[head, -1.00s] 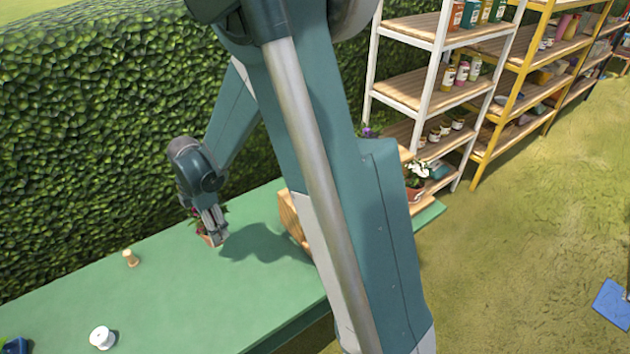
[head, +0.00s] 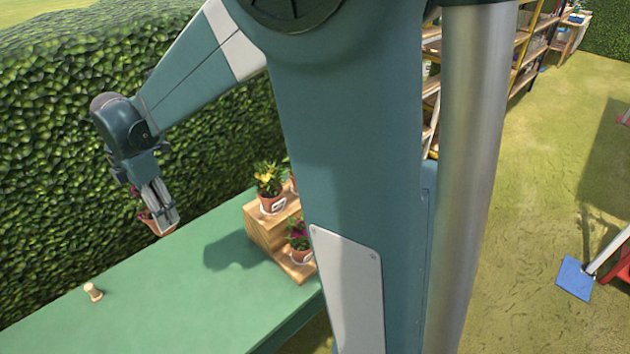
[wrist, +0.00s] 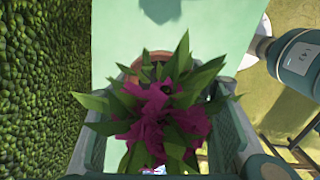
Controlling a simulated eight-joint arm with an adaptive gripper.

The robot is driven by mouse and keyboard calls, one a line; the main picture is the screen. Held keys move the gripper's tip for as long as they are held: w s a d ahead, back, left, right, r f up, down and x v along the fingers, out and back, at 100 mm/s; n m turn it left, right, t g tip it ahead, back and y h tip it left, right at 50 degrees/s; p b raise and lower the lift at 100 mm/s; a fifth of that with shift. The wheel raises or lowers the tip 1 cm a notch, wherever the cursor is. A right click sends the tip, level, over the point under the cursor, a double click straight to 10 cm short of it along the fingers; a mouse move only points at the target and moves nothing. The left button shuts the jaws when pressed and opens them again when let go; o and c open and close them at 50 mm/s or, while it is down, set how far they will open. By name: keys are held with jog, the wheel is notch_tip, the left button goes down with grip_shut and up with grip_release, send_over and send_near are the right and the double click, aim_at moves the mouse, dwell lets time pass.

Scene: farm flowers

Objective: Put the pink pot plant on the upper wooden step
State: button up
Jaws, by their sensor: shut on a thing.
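My gripper (head: 160,206) is shut on the pink pot plant (head: 148,220) and holds it up above the green table, near the hedge. In the wrist view the pink pot plant (wrist: 165,110) shows pink petals and green leaves between the fingers, with a bit of its terracotta pot behind. The wooden steps (head: 265,235) stand on the table to the right of my gripper. A yellow-flowered pot plant (head: 270,185) is on the upper step, with part of another pot beside it. A purple-flowered pot plant (head: 298,240) is on the lower step. My arm hides the steps' right side.
The green table (head: 170,290) is mostly clear, with a small wooden peg (head: 93,292) at the left. A dense hedge (head: 50,200) runs behind the table. Shelves (head: 530,45) stand far back right.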

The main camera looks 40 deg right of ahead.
jog(key=r, duration=0.5)
jog(key=shift+w+d, duration=0.15)
jog(key=shift+d, duration=0.2)
jog(key=w+d+r+m+p, duration=0.1)
jog(key=w+d+m+p, duration=0.25)
jog(key=d, duration=1.45)
jog(key=w+d+m+p, duration=0.2)
jog(key=w+d+p, duration=0.15)
jog(key=d, duration=1.45)
jog(key=s+d+m+p, duration=0.2)
jog(key=s+d, duration=0.2)
jog(key=d, duration=0.9)
jog(key=s+d+f+m+p, duration=0.15)
jog(key=s+d, duration=0.35)
jog(key=d, duration=0.8)
jog(key=s+d+m+p, duration=0.2)
jog(key=s+d, duration=0.2)
jog(key=d, duration=0.9)
jog(key=shift+w+a+f, duration=0.1)
jog(key=shift+f, duration=2.4)
notch_tip(320, 180, down, 6)
jog(key=shift+p, duration=0.35)
